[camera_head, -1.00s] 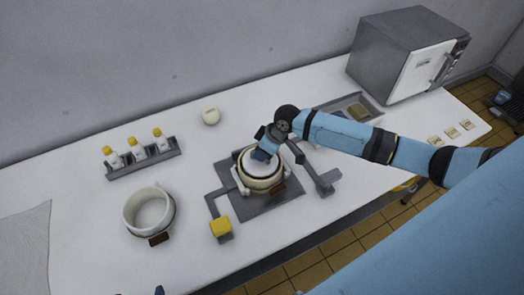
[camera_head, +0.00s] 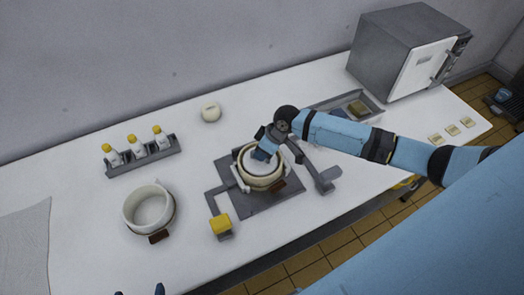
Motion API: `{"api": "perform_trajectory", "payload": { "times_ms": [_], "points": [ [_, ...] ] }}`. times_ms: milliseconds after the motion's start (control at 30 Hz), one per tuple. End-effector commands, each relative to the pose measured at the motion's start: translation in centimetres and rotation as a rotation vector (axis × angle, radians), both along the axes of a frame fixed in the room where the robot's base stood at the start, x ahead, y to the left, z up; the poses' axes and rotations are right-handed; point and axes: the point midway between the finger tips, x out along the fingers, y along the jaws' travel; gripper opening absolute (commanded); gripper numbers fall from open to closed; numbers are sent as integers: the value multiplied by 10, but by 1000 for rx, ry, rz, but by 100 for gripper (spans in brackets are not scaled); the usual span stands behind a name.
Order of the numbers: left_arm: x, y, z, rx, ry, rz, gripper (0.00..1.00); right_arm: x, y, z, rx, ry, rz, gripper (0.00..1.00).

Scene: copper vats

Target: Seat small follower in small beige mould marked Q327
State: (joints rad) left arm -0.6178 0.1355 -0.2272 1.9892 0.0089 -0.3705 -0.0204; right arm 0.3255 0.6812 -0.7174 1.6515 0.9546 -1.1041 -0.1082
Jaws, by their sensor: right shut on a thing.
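A round beige mould (camera_head: 261,181) with a brown tag stands on the grey plate of a press-like stand. A white round follower (camera_head: 258,168) shows at its top, inside the rim. My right gripper (camera_head: 265,153) points down into the mould and is shut on the follower. Whether the follower sits level or fully down is hidden by the gripper. A second round, pale mould (camera_head: 149,208), open and empty-looking, stands at the left with a brown tag. Neither tag is readable. Only dark blue tips of my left gripper (camera_head: 140,292) show at the bottom edge.
The grey stand (camera_head: 230,171) has a yellow block (camera_head: 220,224) at front left and a grey arm to the right. A rack (camera_head: 144,158) with yellow-capped bottles, a white round object (camera_head: 211,113), a grey tray (camera_head: 372,107) and an oven-like box (camera_head: 405,50) stand further back.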

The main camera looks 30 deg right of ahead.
Motion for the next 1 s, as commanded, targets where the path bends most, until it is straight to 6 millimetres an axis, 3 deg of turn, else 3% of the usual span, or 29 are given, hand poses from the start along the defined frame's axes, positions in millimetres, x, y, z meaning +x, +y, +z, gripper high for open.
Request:
{"api": "perform_trajectory", "payload": {
  "times_ms": [67,100,200,567,767,1000],
  "points": [
    [0,0,0,0,0,0,100,0,0,0,0,0,0,0],
    [0,0,0,0,0,0,100,0,0,0,0,0,0,24],
    [0,0,0,0,0,0,100,0,0,0,0,0,0,44],
    [0,1,0,2,-4,2,100,-1,-2,3,-1,-1,0,44],
    [0,2,-5,2,-4,3,100,-7,-15,33,-1,-3,-1,44],
    [0,1,-11,0,2,1,100,-17,-36,84,-2,-3,0,44]
  ]
}}
